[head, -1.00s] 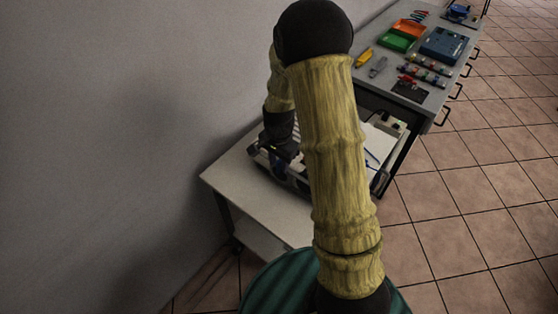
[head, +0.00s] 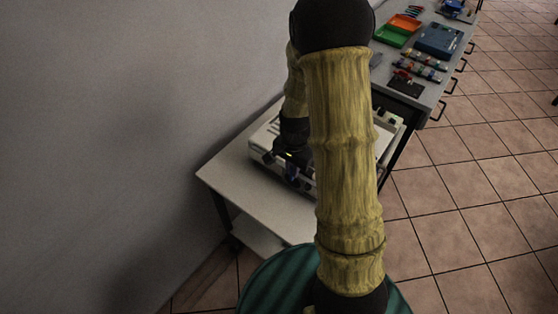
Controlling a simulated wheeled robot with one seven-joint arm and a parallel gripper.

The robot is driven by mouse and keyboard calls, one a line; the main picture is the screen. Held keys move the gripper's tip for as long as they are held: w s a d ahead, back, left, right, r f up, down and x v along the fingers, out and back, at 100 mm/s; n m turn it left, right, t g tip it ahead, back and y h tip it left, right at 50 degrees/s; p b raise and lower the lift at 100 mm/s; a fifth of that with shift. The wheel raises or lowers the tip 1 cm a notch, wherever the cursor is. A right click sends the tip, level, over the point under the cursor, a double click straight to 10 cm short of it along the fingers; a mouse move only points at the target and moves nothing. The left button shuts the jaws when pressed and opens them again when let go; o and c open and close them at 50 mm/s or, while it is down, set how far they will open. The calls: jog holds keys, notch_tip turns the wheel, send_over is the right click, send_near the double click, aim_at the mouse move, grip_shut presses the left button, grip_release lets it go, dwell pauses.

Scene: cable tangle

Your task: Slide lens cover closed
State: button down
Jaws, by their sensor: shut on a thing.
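A pale, boxy device (head: 264,134) sits on a small light table (head: 225,172) against the wall. My gripper (head: 291,172) is low at the device's near side, left of my forearm. It is shut on a small dark thing with a bluish tint, too small and dark to name for sure. The lens cover cannot be made out. My arm hides much of the device's middle and right.
A long grey bench behind carries a green tray (head: 389,37), an orange tray (head: 405,23), a blue case (head: 438,40) and a black pad (head: 405,88). The wall is close on the left. Tiled floor is open on the right.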

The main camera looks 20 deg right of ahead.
jog(key=shift+s+d, duration=1)
jog(key=shift+s, duration=0.2)
jog(key=c, duration=1.5)
grip_release()
jog(key=shift+s+d, duration=0.1)
notch_tip(320, 180, up, 18)
jog(key=shift+f, duration=0.25)
jog(key=shift+a, duration=0.2)
